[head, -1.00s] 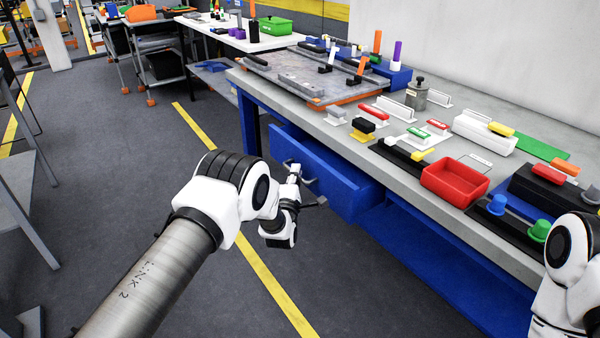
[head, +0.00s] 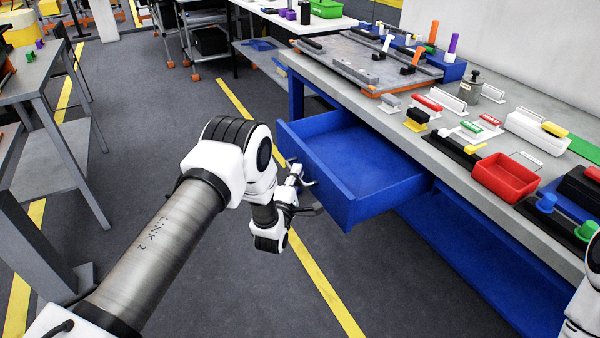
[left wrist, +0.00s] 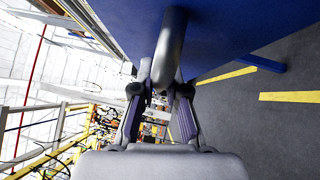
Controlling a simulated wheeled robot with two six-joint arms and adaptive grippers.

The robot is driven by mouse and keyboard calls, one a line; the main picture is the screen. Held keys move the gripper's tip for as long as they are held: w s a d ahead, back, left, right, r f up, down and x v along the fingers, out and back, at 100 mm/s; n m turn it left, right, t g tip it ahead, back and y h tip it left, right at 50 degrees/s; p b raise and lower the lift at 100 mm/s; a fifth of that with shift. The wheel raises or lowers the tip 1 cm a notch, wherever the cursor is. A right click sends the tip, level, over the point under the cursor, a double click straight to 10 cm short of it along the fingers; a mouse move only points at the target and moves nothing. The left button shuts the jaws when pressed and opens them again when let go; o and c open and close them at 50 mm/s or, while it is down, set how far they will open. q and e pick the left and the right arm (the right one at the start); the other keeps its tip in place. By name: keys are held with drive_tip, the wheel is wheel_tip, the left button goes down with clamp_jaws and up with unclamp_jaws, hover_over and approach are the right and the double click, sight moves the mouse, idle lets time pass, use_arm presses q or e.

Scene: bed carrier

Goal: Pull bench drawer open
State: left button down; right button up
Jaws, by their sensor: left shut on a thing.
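The blue bench drawer (head: 360,165) stands well out from under the grey bench top in the head view, and its inside looks empty. My left gripper (head: 305,183) is at the drawer's front panel. In the left wrist view the fingers of my left gripper (left wrist: 160,95) are shut around the grey bar handle (left wrist: 172,45) on the blue drawer front (left wrist: 235,25). My right gripper is outside the frames; only part of my right arm shows at the right edge of the head view.
The bench top (head: 455,165) carries a red bin (head: 505,177), several coloured blocks and a board with parts. A grey side table (head: 40,75) stands at the left. The floor between, with yellow lines, is clear.

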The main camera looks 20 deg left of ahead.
use_arm(q)
drive_tip(key=shift+f, duration=0.15)
drive_tip(key=c, duration=1.2)
unclamp_jaws()
drive_tip(key=shift+d, duration=0.1)
drive_tip(key=shift+s, duration=0.1)
drive_tip(key=s, duration=0.4)
drive_tip(key=s+d+f, duration=0.1)
drive_tip(key=s, duration=0.6)
drive_tip(key=shift+s+d+f, duration=0.25)
drive_tip(key=shift+s+d, duration=0.05)
drive_tip(key=shift+s, duration=0.05)
